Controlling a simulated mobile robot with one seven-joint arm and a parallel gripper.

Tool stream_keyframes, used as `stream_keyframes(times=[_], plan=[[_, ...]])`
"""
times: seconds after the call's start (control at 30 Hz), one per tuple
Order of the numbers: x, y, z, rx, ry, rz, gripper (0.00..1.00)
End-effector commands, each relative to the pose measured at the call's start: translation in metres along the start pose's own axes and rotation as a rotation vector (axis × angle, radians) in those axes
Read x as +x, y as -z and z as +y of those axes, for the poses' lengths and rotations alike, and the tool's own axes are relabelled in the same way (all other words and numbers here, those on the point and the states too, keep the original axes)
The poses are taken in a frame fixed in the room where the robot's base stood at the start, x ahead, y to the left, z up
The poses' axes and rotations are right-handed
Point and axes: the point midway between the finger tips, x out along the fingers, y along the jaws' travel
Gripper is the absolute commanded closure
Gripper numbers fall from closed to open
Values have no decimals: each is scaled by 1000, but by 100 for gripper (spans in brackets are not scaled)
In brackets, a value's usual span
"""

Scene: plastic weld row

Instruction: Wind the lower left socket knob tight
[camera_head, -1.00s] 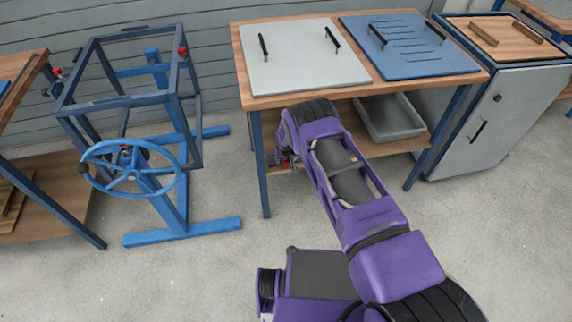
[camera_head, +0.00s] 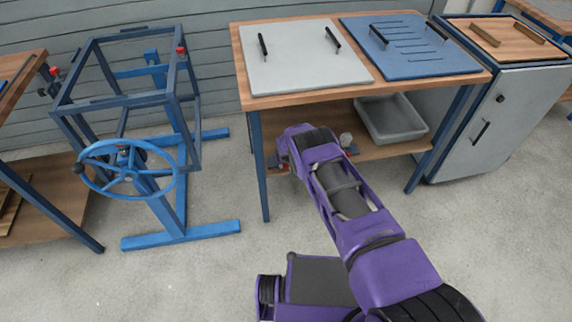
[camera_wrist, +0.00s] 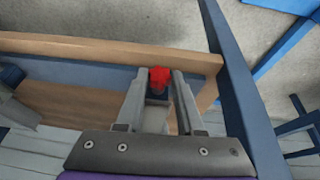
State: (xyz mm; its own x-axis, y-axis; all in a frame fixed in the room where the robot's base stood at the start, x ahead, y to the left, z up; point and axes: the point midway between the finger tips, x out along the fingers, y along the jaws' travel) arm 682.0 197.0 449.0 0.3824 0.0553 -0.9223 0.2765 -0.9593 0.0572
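A small red knob (camera_wrist: 160,74) with a dark stem shows in the wrist view, in front of a wooden edge. My gripper (camera_wrist: 161,78) has one grey finger on each side of it, with the knob between the tips. The fingers stand apart; I cannot tell whether they touch the knob. In the head view my wrist and gripper are at the front left of the bench's lower shelf (camera_head: 385,147), near the left leg. Small red bits show beside my wrist there, but my arm hides most of the knob and fingers.
The bench top (camera_head: 310,98) with a grey panel and a blue panel lies above my wrist. A blue bench leg (camera_wrist: 248,110) stands close right of my gripper in the wrist view. A grey bin (camera_head: 392,118) sits on the shelf. A blue frame with handwheel (camera_head: 128,168) stands left.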

Motion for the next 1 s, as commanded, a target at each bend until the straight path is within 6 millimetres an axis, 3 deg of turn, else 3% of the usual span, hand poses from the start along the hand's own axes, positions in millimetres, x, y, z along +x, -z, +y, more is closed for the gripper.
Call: stream_keyframes(times=[0.03, 0.2, 0.53, 1.0], plan=[[0, 0, 0, 0, 0, 0, 74], [0, 0, 0, 0, 0, 0, 100], [1, -2, -2, -25, -45, -6, 100], [3, -2, -5, -139, -327, -4, 100]])
